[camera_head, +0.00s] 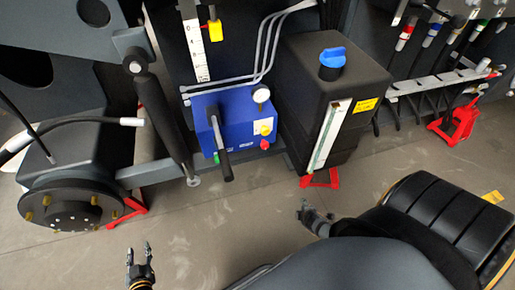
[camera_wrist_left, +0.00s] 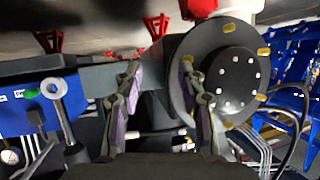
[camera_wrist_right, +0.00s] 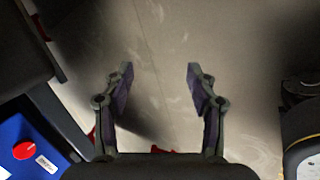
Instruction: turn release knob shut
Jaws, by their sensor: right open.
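The blue pump box (camera_head: 232,118) stands at the chassis, with a small red knob (camera_head: 264,144) low on its front right. A black lever handle (camera_head: 222,150) sticks out of its front, and a small green knob (camera_head: 216,158) sits at its lower left. Which knob is the release knob is not labelled legibly. The red knob also shows in the right wrist view (camera_wrist_right: 25,150). My right gripper (camera_head: 315,210) is open and empty, below and right of the box in the head view. My left gripper (camera_head: 138,248) is open and empty, low at the left.
A black tank (camera_head: 335,75) with a blue cap (camera_head: 332,58) stands right of the box. A wheel hub (camera_head: 70,205) and a strut (camera_head: 160,110) are on the left. Red stands (camera_head: 462,122) sit on the floor. The floor (camera_head: 215,230) before the box is clear.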

